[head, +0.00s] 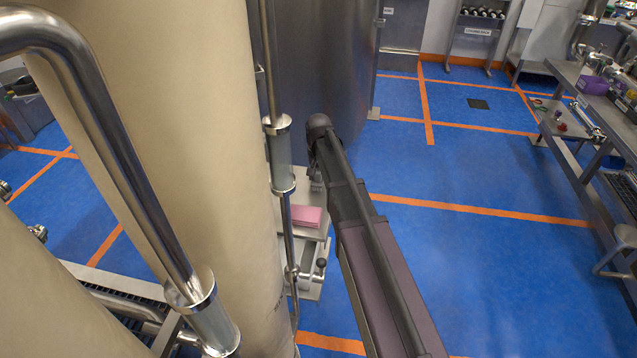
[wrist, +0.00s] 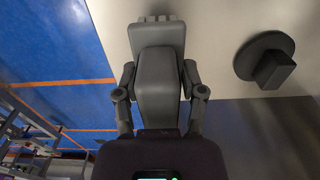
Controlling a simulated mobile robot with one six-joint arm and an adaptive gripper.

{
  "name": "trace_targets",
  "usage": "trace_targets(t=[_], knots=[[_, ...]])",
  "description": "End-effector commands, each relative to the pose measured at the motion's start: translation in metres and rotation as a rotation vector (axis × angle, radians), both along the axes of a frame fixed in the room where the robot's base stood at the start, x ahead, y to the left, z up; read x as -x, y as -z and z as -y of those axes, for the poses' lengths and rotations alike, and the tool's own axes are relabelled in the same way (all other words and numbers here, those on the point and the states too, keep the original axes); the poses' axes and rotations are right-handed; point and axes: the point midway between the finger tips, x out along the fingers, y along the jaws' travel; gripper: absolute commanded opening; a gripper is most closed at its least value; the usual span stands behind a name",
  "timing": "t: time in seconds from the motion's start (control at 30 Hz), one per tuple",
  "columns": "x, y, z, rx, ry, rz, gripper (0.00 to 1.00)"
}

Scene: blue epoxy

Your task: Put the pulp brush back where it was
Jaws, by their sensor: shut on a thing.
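My gripper (wrist: 158,78) shows in the wrist view with its jaws shut on a dark grey, blocky thing, which I take to be the pulp brush (wrist: 157,48). Its wide grey body lies between the two fingers, and a row of small light lumps shows at its far end.
A dark round disc with a block on it (wrist: 264,60) is on the pale surface, right of the brush. In the head view a pink stack (head: 302,215) lies on a steel stand beside a tall beige column (head: 190,130). A steel bench (head: 590,120) stands right; blue floor between is clear.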

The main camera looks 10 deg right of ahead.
Motion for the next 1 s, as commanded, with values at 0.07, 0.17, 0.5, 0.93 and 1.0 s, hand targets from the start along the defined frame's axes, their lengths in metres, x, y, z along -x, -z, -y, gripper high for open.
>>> trace_targets(t=[0.07,0.17,0.5,0.93,1.0], knots=[[0.0,0.0078,0.0002,0.0,0.0,0.0,0.14],[0.0,0.0097,0.0003,0.0,0.0,0.0,0.14],[-0.0001,0.0091,0.0007,0.0,0.001,0.0,0.14],[0.0,0.0113,0.001,0.0,0.001,0.0,0.87],[0.0,0.0113,0.001,0.0,0.001,0.0,0.87]])
